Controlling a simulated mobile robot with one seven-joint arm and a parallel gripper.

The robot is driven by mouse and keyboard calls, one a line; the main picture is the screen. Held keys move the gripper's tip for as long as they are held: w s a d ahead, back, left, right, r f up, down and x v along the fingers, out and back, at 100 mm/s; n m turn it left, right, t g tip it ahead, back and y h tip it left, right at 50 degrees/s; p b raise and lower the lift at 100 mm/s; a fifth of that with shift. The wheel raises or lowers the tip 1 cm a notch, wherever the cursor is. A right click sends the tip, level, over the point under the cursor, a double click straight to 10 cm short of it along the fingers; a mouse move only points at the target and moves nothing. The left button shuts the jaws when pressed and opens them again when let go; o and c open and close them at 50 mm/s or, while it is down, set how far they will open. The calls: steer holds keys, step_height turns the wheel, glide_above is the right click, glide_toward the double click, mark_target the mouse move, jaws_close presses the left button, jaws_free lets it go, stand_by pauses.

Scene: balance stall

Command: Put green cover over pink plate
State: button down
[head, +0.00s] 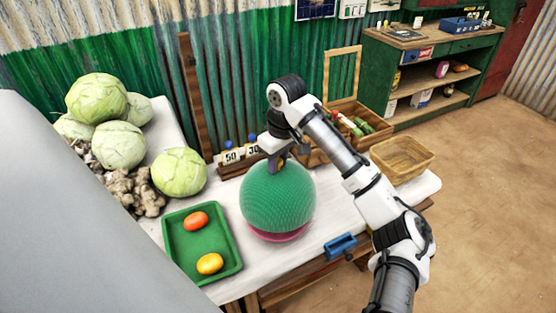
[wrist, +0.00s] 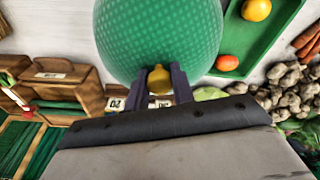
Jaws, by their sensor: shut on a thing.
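The green cover (head: 277,200) is a ribbed dome standing over the pink plate (head: 276,237) on the white table. Only the pink rim shows below the cover's lower edge; whether the cover rests on the plate or hangs just above it I cannot tell. My gripper (head: 278,164) is at the top of the dome, pointing down. In the wrist view my gripper (wrist: 159,82) is shut on the yellow knob (wrist: 160,78) of the green cover (wrist: 155,35). The pink plate is hidden in the wrist view.
A green tray (head: 234,262) with an orange and a yellow fruit lies to the left. Cabbages (head: 119,145) and ginger (head: 134,190) are piled behind it. A wooden crate (head: 352,140) and a wicker basket (head: 402,160) stand at the right. A blue item (head: 340,245) is at the front edge.

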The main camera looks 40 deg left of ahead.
mark_target(278, 169)
step_height(278, 169, down, 10)
steer(key=b, duration=0.8)
steer(key=shift+f, duration=0.1)
stand_by(0.3)
stand_by(0.4)
steer(key=c, duration=0.6)
jaws_free()
steer(key=shift+o, duration=0.2)
steer(key=shift+r+p, duration=3.5)
